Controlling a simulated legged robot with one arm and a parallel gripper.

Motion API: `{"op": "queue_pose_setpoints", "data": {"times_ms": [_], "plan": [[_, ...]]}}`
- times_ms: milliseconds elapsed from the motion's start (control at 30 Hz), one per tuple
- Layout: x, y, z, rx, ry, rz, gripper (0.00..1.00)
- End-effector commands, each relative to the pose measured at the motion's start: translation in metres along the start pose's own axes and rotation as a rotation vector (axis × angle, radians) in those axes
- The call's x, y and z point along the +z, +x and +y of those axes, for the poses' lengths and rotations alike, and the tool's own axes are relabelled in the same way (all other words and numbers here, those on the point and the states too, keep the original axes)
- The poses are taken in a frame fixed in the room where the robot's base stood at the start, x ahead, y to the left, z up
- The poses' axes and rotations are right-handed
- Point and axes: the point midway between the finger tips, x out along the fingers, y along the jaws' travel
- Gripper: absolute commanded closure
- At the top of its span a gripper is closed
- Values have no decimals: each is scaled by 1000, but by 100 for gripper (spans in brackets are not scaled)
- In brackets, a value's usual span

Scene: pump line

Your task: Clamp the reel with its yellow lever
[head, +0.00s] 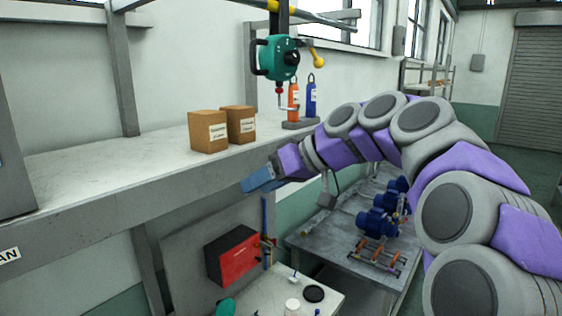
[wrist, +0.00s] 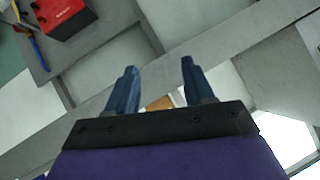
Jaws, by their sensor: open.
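The green reel (head: 277,58) hangs from a post under the overhead rail, above the bench shelf. Its yellow lever (head: 318,57) sticks out on the right side and ends in a round knob angled down. A hook with a red part hangs below the reel. My gripper (head: 250,185) is in front of the shelf edge, lower than the reel, to its left and apart from it. Its two blue fingers are spread with nothing between them in the wrist view (wrist: 160,66). The reel and lever do not show in the wrist view.
Two brown boxes (head: 208,131) stand on the grey shelf (head: 90,180). An orange bottle (head: 293,103) and a blue bottle (head: 311,98) stand near the reel. A red box (head: 236,257) is on the panel below. Blue pumps (head: 377,222) sit on a lower table.

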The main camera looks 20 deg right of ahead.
Motion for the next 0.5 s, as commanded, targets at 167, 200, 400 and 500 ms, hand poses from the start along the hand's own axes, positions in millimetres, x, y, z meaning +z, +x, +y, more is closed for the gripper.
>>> {"op": "queue_pose_setpoints", "data": {"times_ms": [167,200,400,500], "plan": [[22,17,-14,-2,29,-60,48],[26,20,-15,-1,34,-71,48],[35,26,-19,3,50,-97,48],[36,27,-20,4,51,-99,48]]}}
